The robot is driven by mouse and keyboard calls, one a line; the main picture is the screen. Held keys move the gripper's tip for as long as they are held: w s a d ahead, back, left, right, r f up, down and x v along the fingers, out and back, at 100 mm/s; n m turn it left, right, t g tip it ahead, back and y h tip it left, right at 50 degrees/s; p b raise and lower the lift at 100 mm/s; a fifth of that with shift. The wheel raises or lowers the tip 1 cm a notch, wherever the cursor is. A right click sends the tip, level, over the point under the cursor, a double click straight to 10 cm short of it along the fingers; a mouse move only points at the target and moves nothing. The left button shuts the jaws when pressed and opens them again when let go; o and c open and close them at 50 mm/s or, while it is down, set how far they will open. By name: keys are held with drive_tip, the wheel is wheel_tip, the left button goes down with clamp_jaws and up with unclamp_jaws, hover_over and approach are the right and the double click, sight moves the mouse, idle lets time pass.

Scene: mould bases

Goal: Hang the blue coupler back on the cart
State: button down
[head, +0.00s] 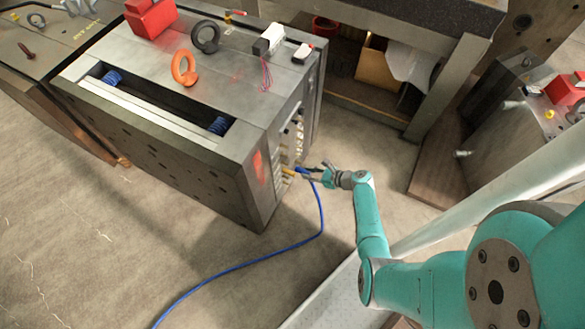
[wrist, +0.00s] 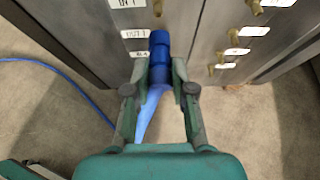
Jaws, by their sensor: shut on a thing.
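The blue coupler (wrist: 159,48) is between the fingers of my gripper (wrist: 160,88) in the wrist view, with its far end against a brass fitting on the grey mould base's side. White labels sit beside it; one seems to read "OUT 1". Whether the coupler is seated on the fitting or only touching it, I cannot tell. In the head view my gripper (head: 318,174) is at the mould base (head: 200,165), by its row of fittings. A blue hose (head: 322,215) hangs from there and runs along the floor to the lower left. I cannot identify the cart.
Several more brass fittings (wrist: 233,37) with labels are to the right of the coupler. An orange eyebolt (head: 184,68), a dark ring and a red block (head: 150,17) are on top of the mould base. A dark-topped bench (head: 400,25) stands behind. Floor at left is open.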

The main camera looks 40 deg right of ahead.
drive_tip(key=shift+s+d, duration=0.3)
drive_tip(key=shift+s, duration=0.55)
drive_tip(key=shift+s+d, duration=0.3)
drive_tip(key=shift+s, duration=0.5)
drive_tip(key=shift+s+d, duration=0.3)
drive_tip(key=shift+s, duration=0.55)
